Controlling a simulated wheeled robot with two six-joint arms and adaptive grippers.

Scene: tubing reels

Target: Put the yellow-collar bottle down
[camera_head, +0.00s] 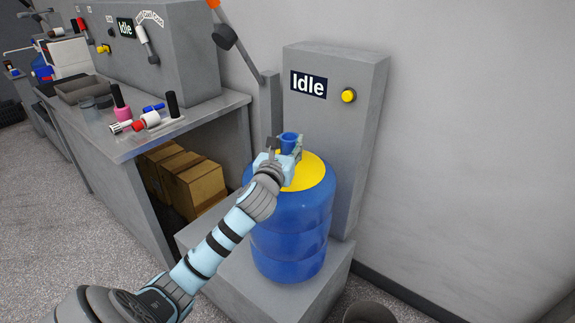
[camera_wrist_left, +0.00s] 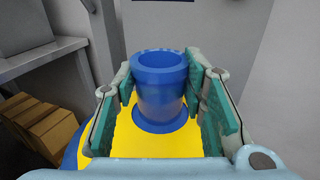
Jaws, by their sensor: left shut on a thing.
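The yellow-collar bottle (camera_head: 292,238) is a big blue ribbed jug with a yellow top and a blue neck. It is upright over the low grey plinth (camera_head: 215,262); I cannot tell whether its base touches. My left gripper (camera_head: 288,148) is shut on the neck from above. In the left wrist view, the teal pads of the gripper (camera_wrist_left: 168,95) are on both sides of the blue neck (camera_wrist_left: 160,80), with the yellow collar (camera_wrist_left: 135,143) below. My right gripper is not in view.
A grey panel (camera_head: 335,125) with an "Idle" sign (camera_head: 308,85) and a yellow button (camera_head: 348,95) stands behind the bottle. A workbench (camera_head: 195,118) with small coloured items is at the left, with cardboard boxes (camera_head: 195,185) under it.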

